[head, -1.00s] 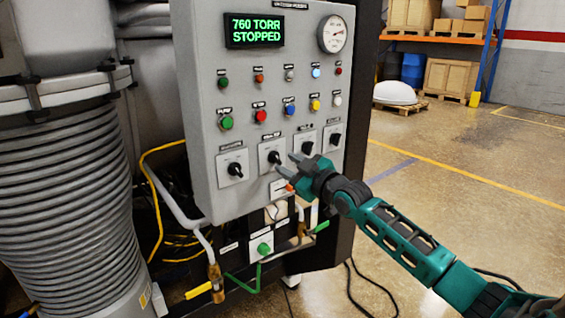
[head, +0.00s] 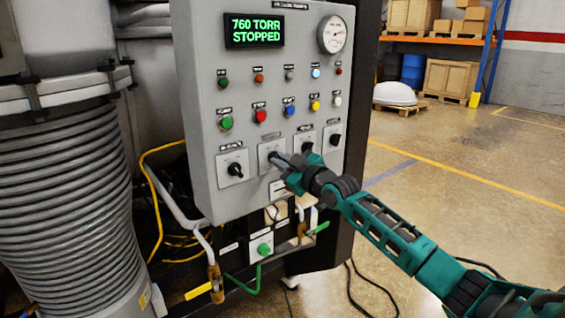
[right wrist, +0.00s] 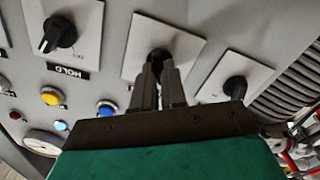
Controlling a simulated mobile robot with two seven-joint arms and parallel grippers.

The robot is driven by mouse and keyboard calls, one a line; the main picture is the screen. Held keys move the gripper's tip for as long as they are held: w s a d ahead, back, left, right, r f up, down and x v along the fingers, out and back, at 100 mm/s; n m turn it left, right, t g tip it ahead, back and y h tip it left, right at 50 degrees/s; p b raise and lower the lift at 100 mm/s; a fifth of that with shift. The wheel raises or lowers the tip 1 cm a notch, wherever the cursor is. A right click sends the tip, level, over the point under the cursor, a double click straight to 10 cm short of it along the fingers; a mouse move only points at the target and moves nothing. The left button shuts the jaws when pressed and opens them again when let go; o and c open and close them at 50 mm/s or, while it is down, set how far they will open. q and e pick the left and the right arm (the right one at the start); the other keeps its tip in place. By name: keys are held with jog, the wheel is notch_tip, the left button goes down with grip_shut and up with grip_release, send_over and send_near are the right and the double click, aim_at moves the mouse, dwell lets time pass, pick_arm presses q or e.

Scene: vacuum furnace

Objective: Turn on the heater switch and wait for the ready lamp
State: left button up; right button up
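The grey control panel (head: 207,150) has a row of black knobs on white plates, with labels too small to read in the head view. My right gripper (head: 281,161) is at the second knob from the left. The right wrist view shows its two fingers (right wrist: 160,80) on either side of that black knob (right wrist: 159,56), close together and seemingly shut on it. The fingers hide most of the knob. I cannot read which knob is the heater switch. Small lamps line the panel's upper part; a light blue one (head: 316,73) looks bright. Which lamp is the ready lamp cannot be read. My left gripper is not in view.
The display (head: 254,30) reads "760 TORR STOPPED", beside a round gauge (head: 332,34). Coloured buttons, including a red one (head: 261,116), sit above the knobs. Yellow (head: 198,291) and green valve handles are below the panel. A ribbed column (head: 65,200) stands left. Floor at right is open.

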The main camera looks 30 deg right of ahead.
grip_shut()
jog(key=shift+m, duration=0.3)
jog(key=shift+d+m+p, duration=0.1)
jog(key=shift+m+p, duration=1.3)
jog(key=shift+m, duration=4.5)
